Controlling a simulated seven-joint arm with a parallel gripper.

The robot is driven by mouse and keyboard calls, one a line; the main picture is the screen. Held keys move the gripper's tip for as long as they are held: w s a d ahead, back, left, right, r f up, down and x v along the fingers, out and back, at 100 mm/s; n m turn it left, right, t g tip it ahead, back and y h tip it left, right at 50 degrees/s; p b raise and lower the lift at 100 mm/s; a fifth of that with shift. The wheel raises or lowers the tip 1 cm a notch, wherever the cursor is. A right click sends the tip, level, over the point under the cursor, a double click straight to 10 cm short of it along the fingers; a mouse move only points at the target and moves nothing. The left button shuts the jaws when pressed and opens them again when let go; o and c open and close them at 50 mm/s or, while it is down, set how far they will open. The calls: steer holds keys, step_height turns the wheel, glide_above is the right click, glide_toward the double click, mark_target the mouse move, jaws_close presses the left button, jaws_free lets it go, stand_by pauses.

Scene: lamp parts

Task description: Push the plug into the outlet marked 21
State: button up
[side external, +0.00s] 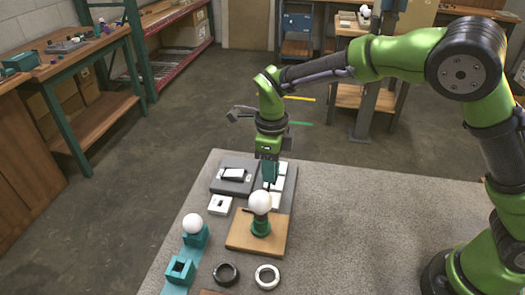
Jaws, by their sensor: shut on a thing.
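My gripper (269,182) points down over a column of white outlet blocks (280,171) on a grey plate (291,181). It is shut on a small dark thing, which looks like the plug; fingers and bulb hide most of it. I cannot tell whether the plug touches an outlet. The outlet numbers are too small to read, so I cannot tell which is 21. A white round bulb (260,202) on a green base (261,226) stands upright on a wooden board (240,236), just in front of my gripper.
Another bulb (193,223) sits in a teal holder. A black ring (226,274) and a white ring (267,277) lie in front. The table's right side is clear.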

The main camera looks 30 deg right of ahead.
steer(key=w+d, duration=0.3)
steer(key=w, duration=0.1)
steer(key=w+d, duration=0.3)
steer(key=d, duration=0.1)
steer(key=shift+w, duration=0.4)
steer(key=shift+s+f, duration=0.1)
steer(key=shift+f, duration=2.25)
steer(key=o, duration=0.5)
steer(key=c, duration=0.5)
steer(key=shift+f, duration=1.1)
